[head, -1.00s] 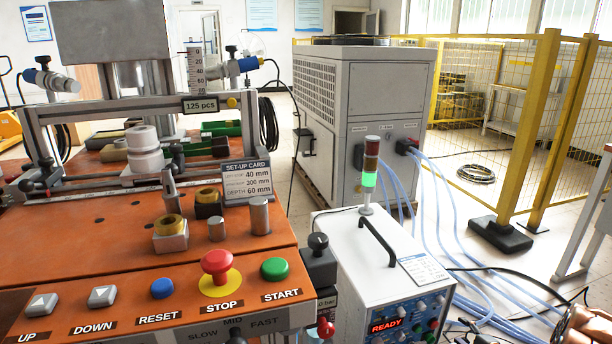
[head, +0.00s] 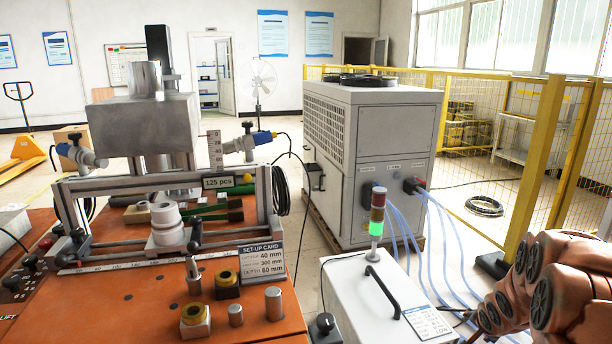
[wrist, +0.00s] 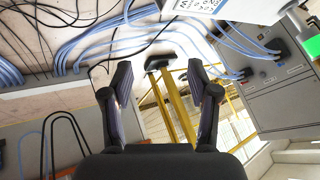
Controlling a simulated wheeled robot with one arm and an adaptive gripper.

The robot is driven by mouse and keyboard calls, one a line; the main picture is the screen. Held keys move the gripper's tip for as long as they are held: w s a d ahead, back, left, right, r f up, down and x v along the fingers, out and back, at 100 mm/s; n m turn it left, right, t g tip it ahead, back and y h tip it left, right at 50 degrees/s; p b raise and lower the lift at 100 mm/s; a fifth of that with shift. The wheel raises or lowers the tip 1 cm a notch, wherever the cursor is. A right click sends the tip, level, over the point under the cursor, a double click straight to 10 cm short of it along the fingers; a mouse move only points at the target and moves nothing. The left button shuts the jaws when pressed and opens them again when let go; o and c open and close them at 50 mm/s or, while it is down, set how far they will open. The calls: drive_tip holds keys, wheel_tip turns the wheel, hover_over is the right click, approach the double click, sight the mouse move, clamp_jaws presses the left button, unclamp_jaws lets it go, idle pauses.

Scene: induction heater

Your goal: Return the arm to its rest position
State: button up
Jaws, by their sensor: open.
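My arm (head: 545,285) shows as folded copper-coloured links at the right edge of the head view. Its gripper end is not visible in that view. In the wrist view my gripper (wrist: 163,95) has its two dark fingers spread wide apart with nothing between them. Beyond the fingers are blue hoses (wrist: 120,42), a yellow post and the floor. The fingers touch nothing that I can see.
The white heater unit (head: 365,300) with a black handle and a lit green lamp (head: 376,229) stands left of my arm. The orange press table (head: 130,305) is further left. A grey chiller cabinet (head: 370,150) and yellow fence (head: 540,160) stand behind.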

drive_tip(key=s+a+r+n+g+p, duration=0.1)
drive_tip(key=s+a+r+p, duration=0.15)
drive_tip(key=r, duration=0.35)
drive_tip(key=s+a+r+n+g+p, duration=0.1)
drive_tip(key=s+a+r+p, duration=0.1)
drive_tip(key=s+a+r, duration=0.25)
drive_tip(key=s+a+r+n+g+y+p, duration=0.1)
drive_tip(key=s+a+r+n+g+p, duration=0.1)
drive_tip(key=s+a+r, duration=0.5)
drive_tip(key=s+a+r+n+g+y+p, duration=0.1)
drive_tip(key=s+a+r+n+p, duration=0.3)
drive_tip(key=s, duration=1)
drive_tip(key=s+a+r+n+g+y+p, duration=0.1)
drive_tip(key=s+a+r+n+g+p, duration=0.2)
drive_tip(key=s+a+r+p, duration=0.4)
drive_tip(key=s+a+r, duration=0.3)
drive_tip(key=s, duration=0.1)
drive_tip(key=shift+s+a+r+g, duration=0.25)
drive_tip(key=shift+a+r+g, duration=0.05)
drive_tip(key=shift+a+r, duration=0.1)
